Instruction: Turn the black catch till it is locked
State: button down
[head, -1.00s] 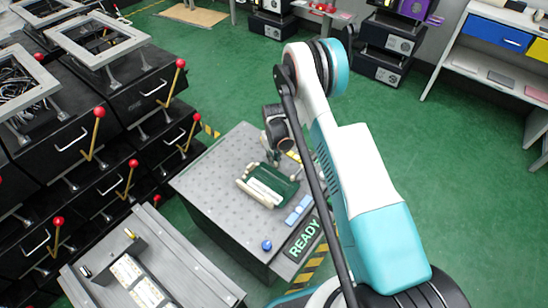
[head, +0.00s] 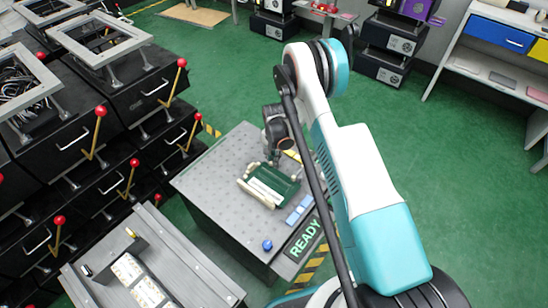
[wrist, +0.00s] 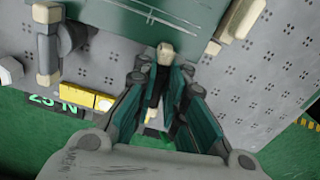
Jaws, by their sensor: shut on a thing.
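The green fixture (head: 274,187) with cream side pieces lies on the grey perforated table. Its green plate (wrist: 130,18) also shows at the top of the wrist view. My gripper (wrist: 163,80) reaches down at the fixture's far edge in the head view (head: 274,156). Its teal-lined fingers are shut on a narrow piece with a beige end (wrist: 165,52), which I take to be the catch. The fingers hide most of this piece, so its black part and its angle cannot be made out. In the head view the catch is hidden behind my gripper.
The grey table (head: 215,190) carries a blue knob (head: 267,245), blue blocks (head: 298,210) and a READY sign (head: 304,238). Black cabinets with red-knobbed levers (head: 98,135) stand left.

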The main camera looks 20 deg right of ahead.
jog(key=shift+m, duration=0.7)
jog(key=c, duration=1.6)
grip_release()
jog(key=shift+c, duration=0.2)
notch_tip(320, 180, up, 12)
